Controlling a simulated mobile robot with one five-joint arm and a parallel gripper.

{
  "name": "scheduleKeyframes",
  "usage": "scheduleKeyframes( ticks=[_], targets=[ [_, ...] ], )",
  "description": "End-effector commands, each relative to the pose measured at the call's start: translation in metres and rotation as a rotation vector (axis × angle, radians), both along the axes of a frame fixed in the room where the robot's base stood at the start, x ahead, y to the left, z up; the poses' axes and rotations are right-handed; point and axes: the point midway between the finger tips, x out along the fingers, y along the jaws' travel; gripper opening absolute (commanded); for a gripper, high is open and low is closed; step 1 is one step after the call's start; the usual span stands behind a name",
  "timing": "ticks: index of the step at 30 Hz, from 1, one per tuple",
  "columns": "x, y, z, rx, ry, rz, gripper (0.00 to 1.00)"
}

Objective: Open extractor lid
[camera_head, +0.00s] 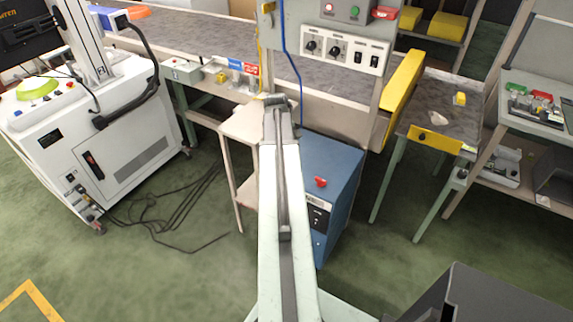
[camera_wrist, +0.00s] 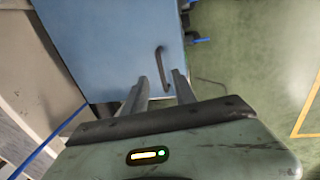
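A blue cabinet (camera_head: 335,165), apparently the extractor, stands on the green floor just right of my arm in the head view. It has a red knob (camera_head: 320,182) and a dark control panel (camera_head: 318,215). In the wrist view, a flat blue panel (camera_wrist: 100,45), apparently its lid, carries a dark bar handle (camera_wrist: 161,55). My gripper (camera_wrist: 160,75) is open. Its two fingers point at the panel, one to each side of the handle's lower end in the picture. The remaining distance and any contact cannot be told. The head view does not show the fingers clearly.
A beige stand (camera_head: 243,128) is close left of the cabinet, and a grey post with a switch box (camera_head: 345,50) rises behind. A white machine (camera_head: 115,140) stands left, with black cables (camera_head: 180,205) on the floor. A small table (camera_head: 440,115) stands right.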

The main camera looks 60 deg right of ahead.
Motion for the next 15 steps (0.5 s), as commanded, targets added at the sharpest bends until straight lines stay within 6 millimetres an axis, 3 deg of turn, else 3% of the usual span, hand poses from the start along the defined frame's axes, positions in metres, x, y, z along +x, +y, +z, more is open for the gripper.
scheduleKeyframes(
  ticks=[1, 7, 15],
  targets=[
    [0.0, -0.002, -0.017, 0.0, 0.0, -0.001, 0.33],
    [0.0, -0.009, -0.052, 0.0, 0.0, -0.001, 0.33],
    [0.0, -0.011, -0.058, 0.0, 0.0, -0.001, 0.33]
  ],
)
